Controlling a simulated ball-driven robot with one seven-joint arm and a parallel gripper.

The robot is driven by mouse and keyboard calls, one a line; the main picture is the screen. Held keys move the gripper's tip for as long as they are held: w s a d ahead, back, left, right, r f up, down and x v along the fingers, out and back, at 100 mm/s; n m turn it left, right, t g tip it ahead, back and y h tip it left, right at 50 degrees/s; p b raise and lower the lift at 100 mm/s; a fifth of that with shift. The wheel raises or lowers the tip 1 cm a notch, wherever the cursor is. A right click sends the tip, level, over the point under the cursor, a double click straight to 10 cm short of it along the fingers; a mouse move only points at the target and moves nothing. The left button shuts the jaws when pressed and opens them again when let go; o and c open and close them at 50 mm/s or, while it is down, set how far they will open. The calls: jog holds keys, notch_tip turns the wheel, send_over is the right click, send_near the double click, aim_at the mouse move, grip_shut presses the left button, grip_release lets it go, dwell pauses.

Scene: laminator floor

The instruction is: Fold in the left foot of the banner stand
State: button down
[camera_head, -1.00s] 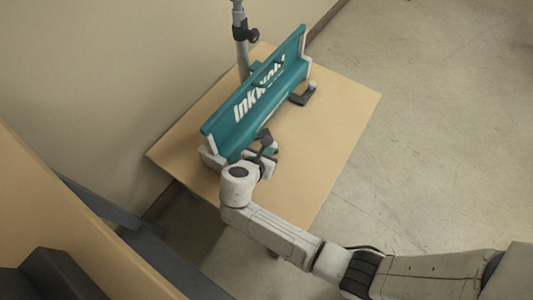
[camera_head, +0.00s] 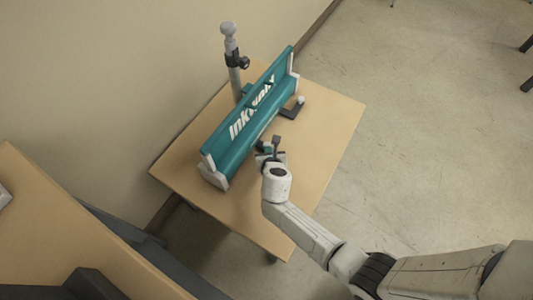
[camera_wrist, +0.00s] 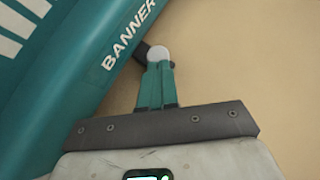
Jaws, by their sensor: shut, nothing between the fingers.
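The teal banner stand (camera_head: 225,156) lies along the table, with white end caps and white lettering. Its right foot (camera_head: 291,110), dark with a pale tip, sticks out from the front side. My gripper (camera_head: 265,148) is in front of the stand's left half, with shut, empty teal fingers; it also shows in the wrist view (camera_wrist: 157,68). Just beyond the fingertips there is a dark foot with a round white tip (camera_wrist: 159,53), apparently the left foot. The fingers partly hide it, and I cannot tell whether they touch it. In the head view the gripper area hides the left foot.
The small wooden table (camera_head: 325,140) has bare surface to the right of the stand. A grey pole (camera_head: 233,62) with a clamp stands behind the stand, near the wall. Another wooden surface (camera_head: 60,235) is at the lower left. Open floor lies to the right.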

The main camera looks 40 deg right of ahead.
jog(key=shift+w+d, duration=0.6)
jog(key=shift+w, duration=0.05)
jog(key=shift+p, duration=0.3)
